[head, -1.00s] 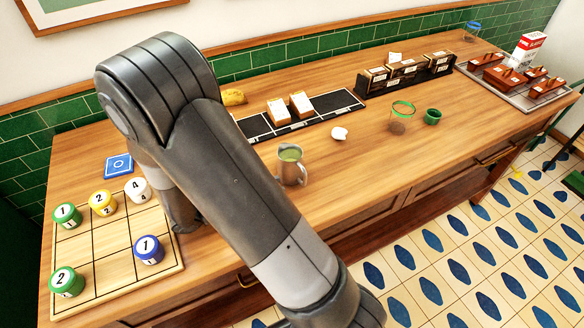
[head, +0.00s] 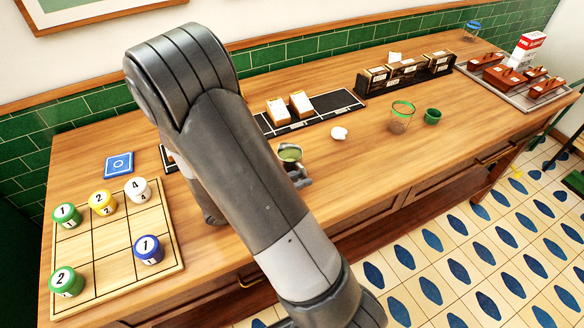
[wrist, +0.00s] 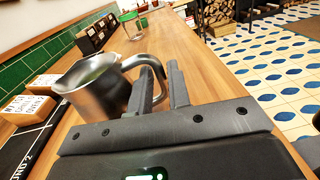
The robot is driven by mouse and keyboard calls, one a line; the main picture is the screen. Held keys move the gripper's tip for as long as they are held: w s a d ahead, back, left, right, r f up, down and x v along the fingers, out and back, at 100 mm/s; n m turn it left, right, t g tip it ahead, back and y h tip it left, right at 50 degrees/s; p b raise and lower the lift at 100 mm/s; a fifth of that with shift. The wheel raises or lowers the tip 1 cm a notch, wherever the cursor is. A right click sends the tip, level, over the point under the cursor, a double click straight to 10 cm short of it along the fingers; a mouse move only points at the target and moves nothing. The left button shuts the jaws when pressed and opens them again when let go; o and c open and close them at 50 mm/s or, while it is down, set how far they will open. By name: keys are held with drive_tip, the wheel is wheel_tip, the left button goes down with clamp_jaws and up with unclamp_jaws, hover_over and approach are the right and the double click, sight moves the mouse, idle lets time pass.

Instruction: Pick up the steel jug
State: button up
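A wooden grid board (head: 110,245) with several numbered canisters lies left.

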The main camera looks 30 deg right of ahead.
clamp_jaws()
drive_tip(key=shift+r, duration=0.15)
idle(0.4)
